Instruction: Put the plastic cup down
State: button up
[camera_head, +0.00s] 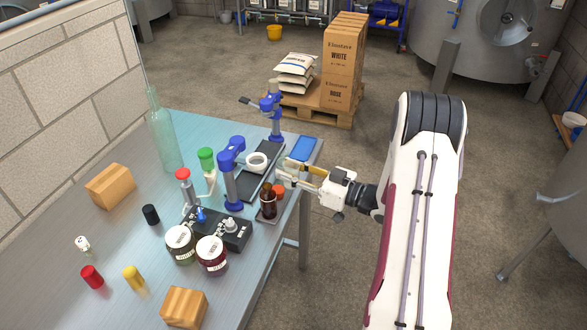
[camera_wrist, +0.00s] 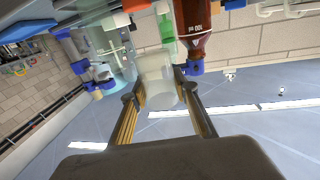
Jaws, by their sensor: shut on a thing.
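The plastic cup (camera_wrist: 158,80) is pale and translucent. In the wrist view it sits between the two fingertips of my gripper (camera_wrist: 157,88), which is shut on it. In the head view my gripper (camera_head: 288,174) is at the right edge of the steel table (camera_head: 120,245), close beside the brown bottle. The cup is small and hard to make out there. The gap between cup and table cannot be judged.
A brown bottle (camera_head: 268,204) stands close to my gripper. Blue clamp stands (camera_head: 232,170), two labelled jars (camera_head: 211,254) and a tall clear bottle (camera_head: 163,135) stand on the table. A blue pad (camera_head: 303,148) lies at the right edge.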

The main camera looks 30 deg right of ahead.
jog(key=w+d+f+m+t+h, duration=0.1)
jog(key=w+d+h, duration=0.15)
jog(key=d, duration=0.35)
jog(key=w+d+m+t+h, duration=0.1)
jog(key=w+d, duration=0.3)
jog(key=d, duration=0.3)
jog(key=w+a+r+y, duration=0.1)
jog(key=w+a+r, duration=0.1)
jog(key=w+a, duration=0.3)
jog(key=w, duration=0.2)
jog(key=shift+w+a+r+g, duration=0.15)
jog(key=shift+w+a+g, duration=0.15)
jog(key=shift+w, duration=0.1)
jog(key=shift+f, duration=2.5)
jog(key=shift+f, duration=0.15)
jog(key=shift+d+f, duration=0.1)
jog(key=shift+f, duration=2.05)
jog(key=shift+f, duration=0.15)
jog(key=o, duration=1.1)
